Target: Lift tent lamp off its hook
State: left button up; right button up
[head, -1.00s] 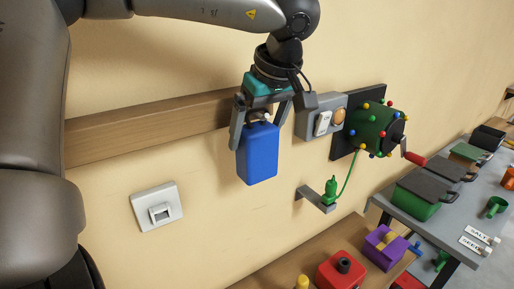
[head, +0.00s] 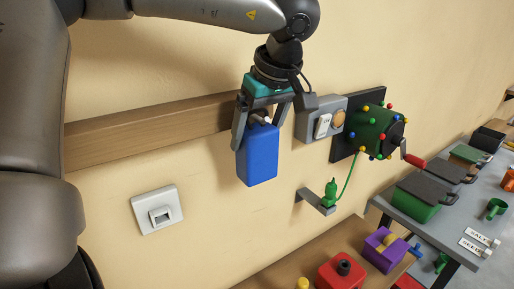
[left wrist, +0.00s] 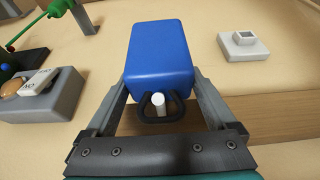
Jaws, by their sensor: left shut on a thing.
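The tent lamp is a blue box (head: 257,158) with a black loop handle, hanging upright against the wall at the wooden rail. In the left wrist view the blue lamp body (left wrist: 160,50) is near the top centre. Its black loop (left wrist: 147,105) is around a white peg, the hook (left wrist: 159,103). My left gripper (head: 258,137) comes from above and is shut on the lamp, one finger on each side of its handle end. The finger contact is partly hidden. My right gripper is not in view.
A grey switch box (head: 318,125) is on the wall just right of my gripper. Beyond it is a green crank drum (head: 378,130) with coloured balls. Below are a small shelf (head: 317,202) with a green item and a white wall socket (head: 157,209). The wall directly below the lamp is clear.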

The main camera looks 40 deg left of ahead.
pick_arm(q)
jog(key=shift+r, duration=0.4)
jog(key=shift+d, duration=0.1)
jog(key=shift+s+d+r, duration=0.1)
jog(key=shift+s+d, duration=0.1)
jog(key=shift+d, duration=0.5)
jog(key=shift+s+d+r, duration=0.15)
jog(key=shift+s+d, duration=0.05)
jog(key=shift+d, duration=0.55)
jog(key=shift+s+d+r, duration=0.1)
jog(key=shift+s+d, duration=0.1)
jog(key=shift+d, duration=0.5)
jog(key=s+d+b, duration=0.1)
jog(key=s+d, duration=0.1)
jog(key=d, duration=0.4)
jog(key=shift+d, duration=0.35)
